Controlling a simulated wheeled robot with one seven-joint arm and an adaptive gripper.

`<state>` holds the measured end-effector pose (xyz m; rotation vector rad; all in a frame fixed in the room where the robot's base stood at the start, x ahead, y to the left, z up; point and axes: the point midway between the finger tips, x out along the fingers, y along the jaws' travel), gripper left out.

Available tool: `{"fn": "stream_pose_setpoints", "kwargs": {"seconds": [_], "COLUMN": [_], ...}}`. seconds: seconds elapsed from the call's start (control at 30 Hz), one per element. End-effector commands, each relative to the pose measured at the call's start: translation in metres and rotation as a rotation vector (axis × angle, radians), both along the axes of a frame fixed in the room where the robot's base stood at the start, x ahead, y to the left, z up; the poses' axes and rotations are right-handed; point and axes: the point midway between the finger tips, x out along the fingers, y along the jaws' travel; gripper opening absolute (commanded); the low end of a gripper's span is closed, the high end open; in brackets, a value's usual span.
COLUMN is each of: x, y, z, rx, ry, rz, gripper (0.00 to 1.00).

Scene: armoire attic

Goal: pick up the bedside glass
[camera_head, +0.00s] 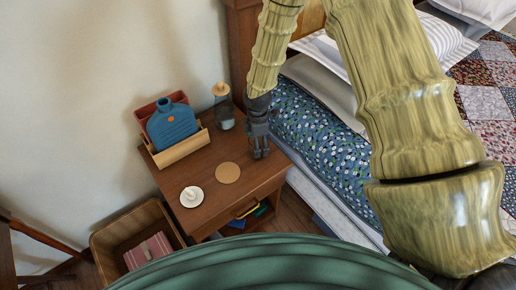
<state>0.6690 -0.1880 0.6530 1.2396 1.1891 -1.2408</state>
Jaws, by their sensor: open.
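A glass (223,113) stands upright on the wooden nightstand (210,166), near the back by the wall. It looks dark and see-through, and a tan round-topped piece (220,89) shows at its top; I cannot tell whether this is a stopper or something behind. My gripper (261,154) points down over the right side of the nightstand, to the right of and nearer than the glass. It is open and empty, apart from the glass.
A wooden holder (180,148) with a blue bottle-shaped item (172,125) stands left of the glass. A cork coaster (228,173) and a white dish (192,196) lie in front. The bed (320,140) borders the right. A wooden bin (118,232) stands lower left.

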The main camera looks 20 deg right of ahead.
Motion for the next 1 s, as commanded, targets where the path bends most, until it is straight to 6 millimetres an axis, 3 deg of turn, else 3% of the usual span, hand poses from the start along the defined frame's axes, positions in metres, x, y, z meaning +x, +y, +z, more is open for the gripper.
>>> {"fn": "stream_pose_setpoints", "kwargs": {"seconds": [0.27, 0.57, 0.63, 0.87, 1.0], "x": [-0.001, -0.002, -0.002, -0.001, -0.001], "y": [-0.002, -0.002, -0.002, -0.002, -0.002], "z": [-0.027, -0.031, -0.031, -0.031, -0.031], "rx": [0.000, 0.000, 0.000, 0.000, 0.000], "ry": [0.000, 0.000, 0.000, 0.000, 0.000], "rz": [-0.001, -0.002, -0.002, -0.002, -0.002], "gripper": [0.79, 0.79, 0.72, 0.30, 0.28]}}
